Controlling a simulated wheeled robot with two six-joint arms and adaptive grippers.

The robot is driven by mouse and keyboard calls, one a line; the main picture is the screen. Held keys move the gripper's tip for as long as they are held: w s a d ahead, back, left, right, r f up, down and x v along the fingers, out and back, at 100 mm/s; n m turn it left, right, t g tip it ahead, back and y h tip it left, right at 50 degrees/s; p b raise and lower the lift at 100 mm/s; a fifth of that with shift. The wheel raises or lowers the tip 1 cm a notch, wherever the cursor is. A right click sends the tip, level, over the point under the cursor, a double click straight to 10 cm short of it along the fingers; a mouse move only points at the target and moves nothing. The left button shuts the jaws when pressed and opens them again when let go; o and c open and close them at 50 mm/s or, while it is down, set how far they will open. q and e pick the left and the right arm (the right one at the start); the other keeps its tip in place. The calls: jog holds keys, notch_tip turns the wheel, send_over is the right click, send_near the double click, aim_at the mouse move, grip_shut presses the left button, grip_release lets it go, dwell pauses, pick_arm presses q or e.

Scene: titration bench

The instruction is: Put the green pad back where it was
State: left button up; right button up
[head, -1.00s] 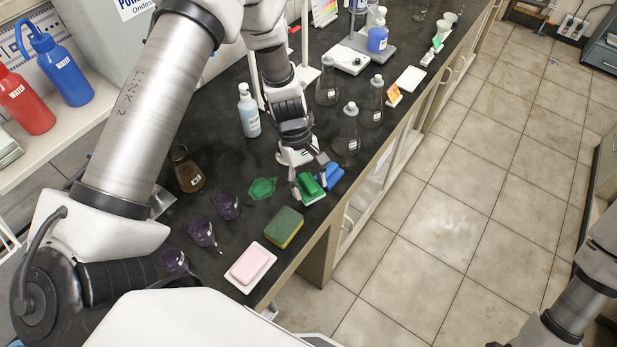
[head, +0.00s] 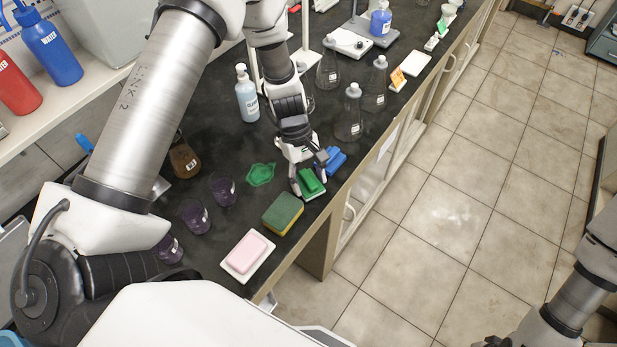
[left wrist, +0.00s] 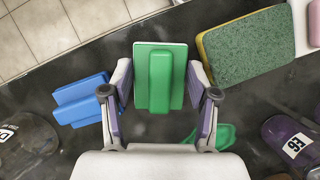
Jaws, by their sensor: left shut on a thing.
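The green pad (head: 311,184) is a rectangular block with a raised ridge. My left gripper (head: 308,177) is shut on it near the bench's front edge. In the left wrist view the pad (left wrist: 160,78) sits between the two fingers of my left gripper (left wrist: 158,88). The pad is at or just above the bench top; I cannot tell if it touches. A similar blue pad (head: 331,160) lies on the bench just beyond it, and also shows in the left wrist view (left wrist: 83,101). My right gripper is out of view.
A green-and-yellow sponge (head: 283,213), a pink block (head: 246,252) on a white tray and a flat green item (head: 260,174) lie nearby. Purple beakers (head: 222,191) stand left; clear flasks (head: 349,115) stand beyond. The bench front edge is close on the right.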

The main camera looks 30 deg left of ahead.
pick_arm(q)
jog(key=shift+f, duration=0.35)
jog(key=o, duration=1.3)
jog(key=v, duration=1.2)
jog(key=shift+d, duration=0.1)
